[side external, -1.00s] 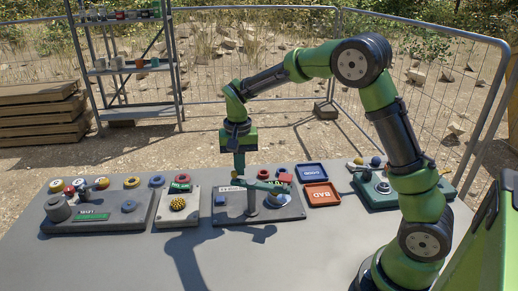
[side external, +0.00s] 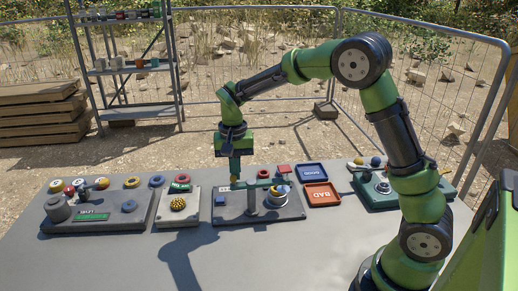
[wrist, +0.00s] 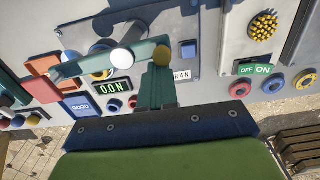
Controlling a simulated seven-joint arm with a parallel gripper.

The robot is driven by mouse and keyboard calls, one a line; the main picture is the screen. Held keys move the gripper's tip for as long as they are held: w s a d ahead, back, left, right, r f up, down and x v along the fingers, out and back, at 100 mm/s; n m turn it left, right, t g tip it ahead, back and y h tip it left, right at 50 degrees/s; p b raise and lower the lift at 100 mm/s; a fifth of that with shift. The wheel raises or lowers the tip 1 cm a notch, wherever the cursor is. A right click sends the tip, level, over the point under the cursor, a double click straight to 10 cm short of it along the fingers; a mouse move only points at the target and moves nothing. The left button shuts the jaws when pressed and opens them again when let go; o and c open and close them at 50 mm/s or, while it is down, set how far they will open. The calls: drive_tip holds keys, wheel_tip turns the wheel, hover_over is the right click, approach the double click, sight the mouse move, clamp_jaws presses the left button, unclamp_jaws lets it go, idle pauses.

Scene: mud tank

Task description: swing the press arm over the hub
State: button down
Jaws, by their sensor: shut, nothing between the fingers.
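The press arm (side external: 262,184) is a green bar on an upright post (side external: 251,202) on the middle grey board. Its right end lies above or very near the pale round hub (side external: 277,199); exact alignment is unclear. My gripper (side external: 235,178) is shut and empty at the bar's left end. In the wrist view its fingers (wrist: 158,75) are right by the knob; I cannot tell whether they touch it.
A blue GOOD tray (side external: 312,172) and a red BAD tray (side external: 321,195) lie right of the board. A board with a yellow studded button (side external: 178,204) stands to its left. A teal board (side external: 376,189) is at the right. The grey table front is clear.

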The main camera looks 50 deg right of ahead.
drive_tip(key=shift+s+a, duration=0.15)
drive_tip(key=shift+a, duration=0.4)
drive_tip(key=shift+w+d, duration=0.25)
drive_tip(key=shift+w, duration=0.3)
wheel_tip(320, 180, up, 7)
idle(0.6)
